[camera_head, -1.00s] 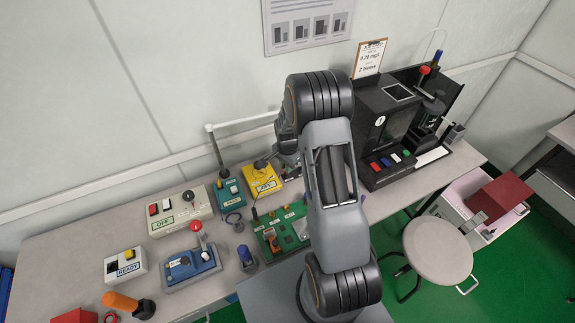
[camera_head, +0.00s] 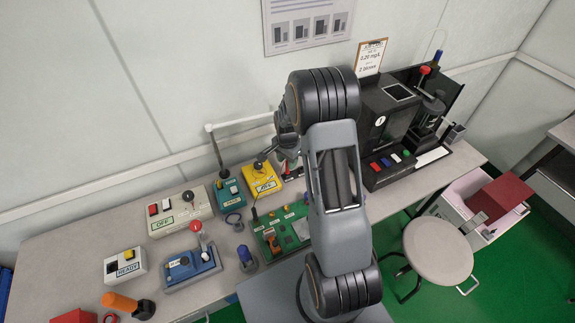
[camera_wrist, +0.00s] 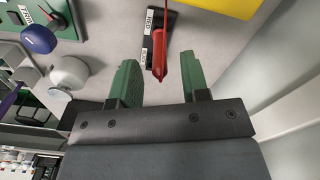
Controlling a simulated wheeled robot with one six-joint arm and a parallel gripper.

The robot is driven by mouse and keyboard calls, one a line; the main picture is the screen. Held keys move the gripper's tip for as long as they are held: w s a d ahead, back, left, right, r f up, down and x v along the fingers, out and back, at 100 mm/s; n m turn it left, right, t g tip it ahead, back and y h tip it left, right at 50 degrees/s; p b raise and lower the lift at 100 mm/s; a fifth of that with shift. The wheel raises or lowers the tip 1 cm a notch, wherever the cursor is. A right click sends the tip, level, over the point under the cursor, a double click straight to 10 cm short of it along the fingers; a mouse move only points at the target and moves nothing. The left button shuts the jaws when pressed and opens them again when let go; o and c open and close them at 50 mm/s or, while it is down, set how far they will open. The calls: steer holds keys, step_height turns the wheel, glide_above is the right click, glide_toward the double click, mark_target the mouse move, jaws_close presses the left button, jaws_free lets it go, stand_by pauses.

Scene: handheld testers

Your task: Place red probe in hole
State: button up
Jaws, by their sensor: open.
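In the wrist view a thin red probe (camera_wrist: 160,58) extends from a black holder (camera_wrist: 165,22) with white labels, one reading RED. My gripper (camera_wrist: 158,68) has green fingers, spread apart with the probe between them. A gap shows on both sides of the probe, so the fingers do not appear to grip it. In the head view my gripper (camera_head: 288,150) is mostly hidden by my arm, near the yellow tester (camera_head: 262,181).
A green circuit board (camera_head: 280,236), a teal box (camera_head: 230,194) and a blue device (camera_head: 190,266) stand on the bench. A black machine (camera_head: 385,125) stands right of my arm. The wall is close behind.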

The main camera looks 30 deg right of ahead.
step_height(320, 180, up, 8)
steer(key=shift+r, duration=0.1)
steer(key=s+a+r+n+t, duration=0.2)
steer(key=s+a+r+n, duration=0.3)
steer(key=s, duration=0.4)
steer(key=s+a+r+n+t, duration=0.2)
steer(key=s+a+r+n, duration=0.3)
steer(key=s+r+n, duration=0.3)
steer(key=shift+s+n, duration=0.4)
steer(key=shift+s, duration=0.5)
